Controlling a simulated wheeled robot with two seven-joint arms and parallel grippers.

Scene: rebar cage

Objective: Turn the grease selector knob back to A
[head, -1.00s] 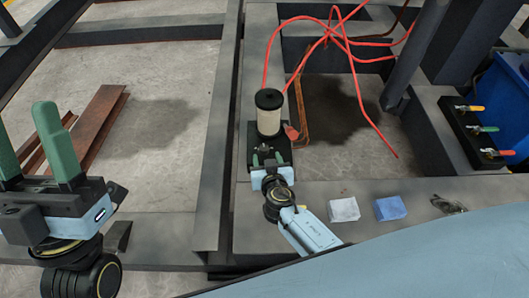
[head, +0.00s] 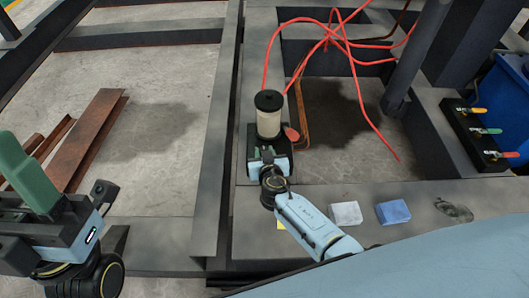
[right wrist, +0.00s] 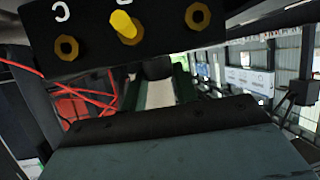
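The grease pump has a pale cylinder with a black cap (head: 268,115) and stands on a dark base on the steel frame. My right gripper (head: 267,153) is at the near side of that base, its green fingers apart. The right wrist view shows a black panel (right wrist: 165,30) close up at the top, with brass ports. Its yellow knob (right wrist: 123,24) lies by the middle port, near a cut-off letter; a C is to the left. No A shows. The fingers (right wrist: 157,88) appear apart below the panel. My left gripper (head: 20,170) shows one green finger at the left edge.
A white block (head: 345,214) and a blue block (head: 392,211) lie on the near beam. A yellow piece (head: 282,225) is partly under my right arm. Red hoses (head: 345,50) spread behind the pump. A valve block (head: 475,133) with colored handles stands right.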

